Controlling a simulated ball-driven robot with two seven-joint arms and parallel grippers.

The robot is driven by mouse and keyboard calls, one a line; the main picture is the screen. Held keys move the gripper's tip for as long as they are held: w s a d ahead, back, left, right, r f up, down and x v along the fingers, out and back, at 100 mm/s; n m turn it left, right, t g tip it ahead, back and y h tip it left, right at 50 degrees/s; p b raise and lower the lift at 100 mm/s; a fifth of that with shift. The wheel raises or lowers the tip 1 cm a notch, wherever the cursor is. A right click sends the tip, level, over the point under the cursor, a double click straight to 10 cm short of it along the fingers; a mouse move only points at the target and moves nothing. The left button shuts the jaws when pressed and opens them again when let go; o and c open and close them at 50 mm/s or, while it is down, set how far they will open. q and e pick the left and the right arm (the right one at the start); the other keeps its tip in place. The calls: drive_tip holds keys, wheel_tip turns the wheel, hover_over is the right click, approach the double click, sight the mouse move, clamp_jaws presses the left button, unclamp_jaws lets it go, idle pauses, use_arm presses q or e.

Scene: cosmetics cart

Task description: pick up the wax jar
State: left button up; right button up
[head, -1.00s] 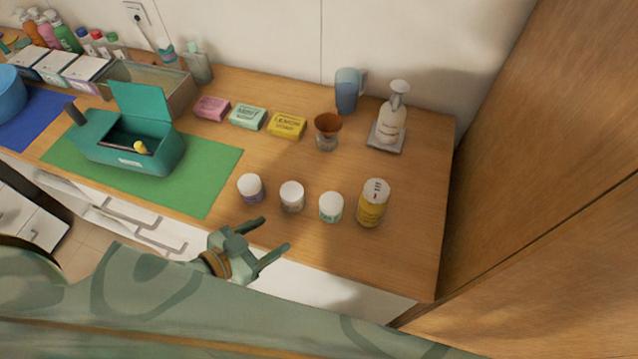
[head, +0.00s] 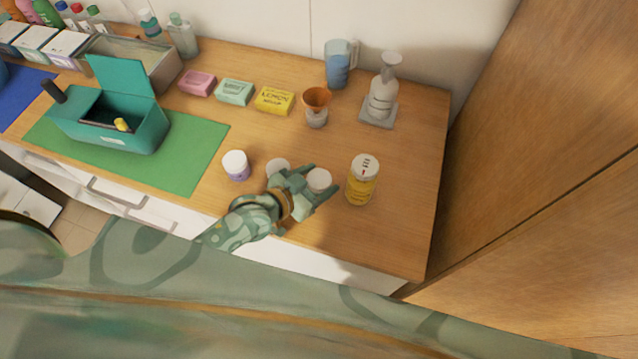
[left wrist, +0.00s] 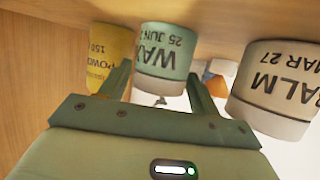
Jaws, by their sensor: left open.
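The wax jar (head: 319,179), white-lidded, stands on the wooden counter, partly hidden by my left gripper (head: 321,181). In the left wrist view the wax jar (left wrist: 165,52) shows a pale green label reading WAX, upside down in the picture. My left gripper (left wrist: 158,84) is open there, with one finger to each side of the jar. Whether the fingers touch it I cannot tell. The balm jar (left wrist: 280,85) is beside it, outside the fingers; in the head view its lid (head: 277,167) shows behind my gripper. My right gripper is not in view.
A yellow powder container (head: 362,182) stands close right of the wax jar. A purple-labelled jar (head: 236,166) stands to the left. Behind are an orange-topped cup (head: 316,105), a pump bottle (head: 382,95) and soaps (head: 274,100). The counter's right end is clear.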

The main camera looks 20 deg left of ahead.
use_arm(q)
drive_tip(key=shift+w+d+f, duration=0.15)
drive_tip(key=shift+w, duration=0.1)
drive_tip(key=c, duration=0.8)
drive_tip(key=shift+s, duration=0.1)
